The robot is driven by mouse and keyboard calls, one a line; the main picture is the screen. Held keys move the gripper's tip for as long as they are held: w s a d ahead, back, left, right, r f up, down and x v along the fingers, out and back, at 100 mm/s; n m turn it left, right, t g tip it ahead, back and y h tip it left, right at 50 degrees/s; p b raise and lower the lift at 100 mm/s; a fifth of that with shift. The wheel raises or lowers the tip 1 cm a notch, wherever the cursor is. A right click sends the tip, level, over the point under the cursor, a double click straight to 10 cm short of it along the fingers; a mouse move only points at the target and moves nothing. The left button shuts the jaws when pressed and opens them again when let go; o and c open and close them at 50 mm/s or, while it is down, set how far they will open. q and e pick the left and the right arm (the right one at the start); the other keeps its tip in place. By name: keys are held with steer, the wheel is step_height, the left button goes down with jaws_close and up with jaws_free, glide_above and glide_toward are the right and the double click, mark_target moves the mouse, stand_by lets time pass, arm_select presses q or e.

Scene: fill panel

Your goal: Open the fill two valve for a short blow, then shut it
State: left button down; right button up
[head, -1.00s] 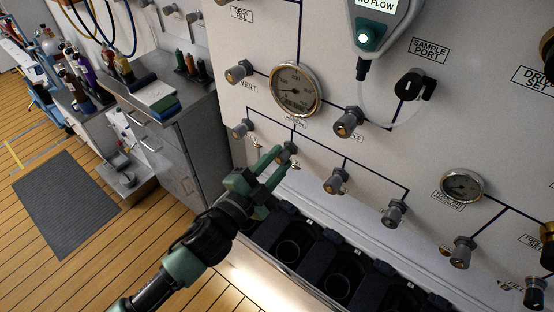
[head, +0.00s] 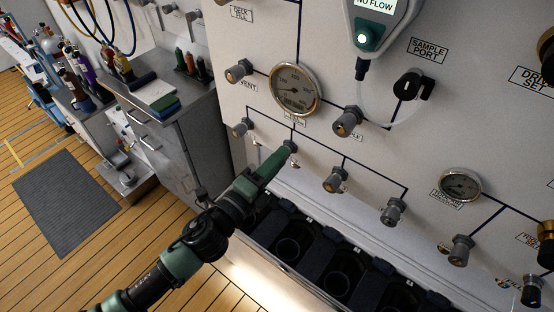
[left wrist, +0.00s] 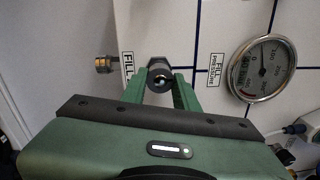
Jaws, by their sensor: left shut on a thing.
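The valve knob in my left gripper (head: 283,155) is the second from the left in the row of small grey fill knobs on the white panel. Only the tip of this fill two valve (head: 291,145) shows past the fingers in the head view. In the left wrist view the dark round knob (left wrist: 160,75) sits between the two green fingertips (left wrist: 160,84), which are shut on it. Its own label is hidden by the gripper in the head view. My right gripper is not in view.
Neighbouring fill knobs stand close on the left (head: 240,128) and right (head: 335,181). A round fill pressure gauge (head: 294,90) is above. A sample port hose (head: 398,121) and a meter reading NO FLOW (head: 374,35) hang higher. Black cylinder wells (head: 325,262) lie below.

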arm_select(q)
steer(key=shift+f+m, duration=0.2)
steer(key=shift+m, duration=0.3)
steer(key=c, duration=1.1)
jaws_free()
steer(key=shift+r, duration=0.1)
steer(key=shift+s, duration=0.1)
steer(key=b+v, duration=0.2)
steer(key=v, duration=0.5)
steer(key=shift+s+a+b, duration=0.25)
steer(key=shift+s+b, duration=0.05)
steer(key=shift+b, duration=0.05)
